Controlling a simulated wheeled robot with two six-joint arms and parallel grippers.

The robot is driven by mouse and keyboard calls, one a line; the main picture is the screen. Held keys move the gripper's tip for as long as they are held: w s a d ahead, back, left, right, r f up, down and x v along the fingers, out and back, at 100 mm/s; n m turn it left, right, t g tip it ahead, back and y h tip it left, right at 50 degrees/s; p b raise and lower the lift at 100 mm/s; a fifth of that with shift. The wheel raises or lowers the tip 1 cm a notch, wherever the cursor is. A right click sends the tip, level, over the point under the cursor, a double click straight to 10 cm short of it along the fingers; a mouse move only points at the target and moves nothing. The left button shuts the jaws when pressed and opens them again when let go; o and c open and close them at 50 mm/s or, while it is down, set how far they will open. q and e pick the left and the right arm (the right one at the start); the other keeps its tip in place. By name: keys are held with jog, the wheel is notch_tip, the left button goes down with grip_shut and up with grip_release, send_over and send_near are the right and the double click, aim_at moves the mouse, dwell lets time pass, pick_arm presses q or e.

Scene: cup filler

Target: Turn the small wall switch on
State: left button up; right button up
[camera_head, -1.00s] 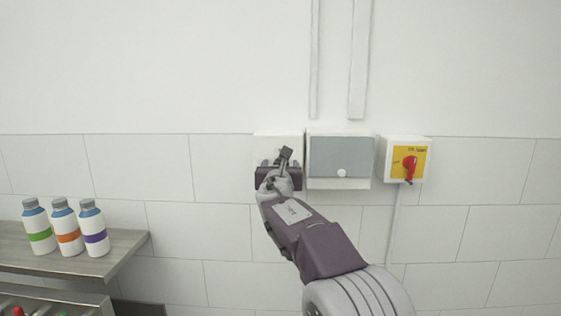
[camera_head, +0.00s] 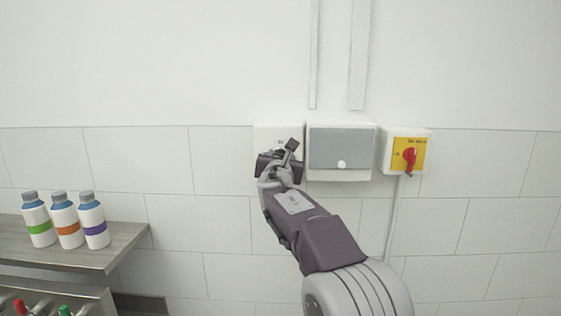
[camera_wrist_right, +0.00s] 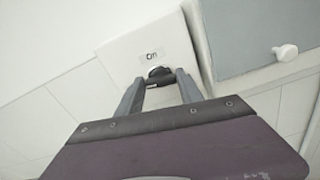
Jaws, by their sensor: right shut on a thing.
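The small wall switch is a white box (camera_head: 268,135) on the wall, left of a grey-fronted box. It also shows in the right wrist view (camera_wrist_right: 125,45), with an "On" label above a dark knob (camera_wrist_right: 158,71). My right gripper (camera_wrist_right: 158,79) has its fingers on either side of the knob and is shut on it. In the head view, my right gripper (camera_head: 279,155) covers the lower part of the switch box and hides the knob. My left gripper is not in view.
A grey-fronted box with a white knob (camera_head: 341,148) stands close right of the switch. Further right is a yellow switch with a red handle (camera_head: 409,157). Several bottles (camera_head: 66,222) stand on a shelf (camera_head: 95,258) at lower left. Conduits run up the wall.

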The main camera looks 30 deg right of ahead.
jog(key=shift+s+d+f+m+b, duration=0.15)
jog(key=shift+m+b, duration=1.7)
jog(key=shift+m, duration=2.1)
jog(key=shift+w+f+m+b, duration=0.1)
jog(key=shift+m+b, duration=1.75)
jog(key=shift+m, duration=2.4)
jog(key=o, duration=1.4)
jog(key=shift+s, duration=0.1)
